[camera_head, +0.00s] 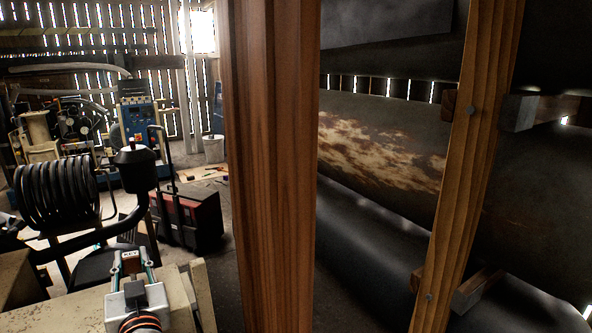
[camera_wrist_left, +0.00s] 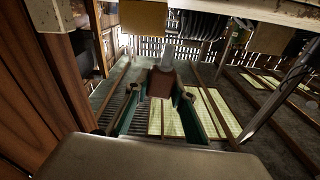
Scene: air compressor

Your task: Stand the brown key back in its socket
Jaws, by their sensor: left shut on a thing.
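My left gripper (camera_head: 131,262) is at the lower left of the head view, over a worn pale bench top (camera_head: 70,306). In the left wrist view its teal fingers (camera_wrist_left: 170,112) are closed on the brown key (camera_wrist_left: 162,83). The key's brown part is between the fingertips, with a paler grey part beyond it. In the head view only a small reddish and pale piece shows between the fingers. I cannot make out the socket in either view. My right gripper is not in view.
A thick brown wooden post (camera_head: 270,160) stands just right of my left gripper. Large rusty tanks (camera_head: 390,150) lie behind a wooden frame at right. A black coil (camera_head: 57,193) and a red-black box (camera_head: 190,217) stand beyond the bench. Some floor is open near the bucket (camera_head: 213,149).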

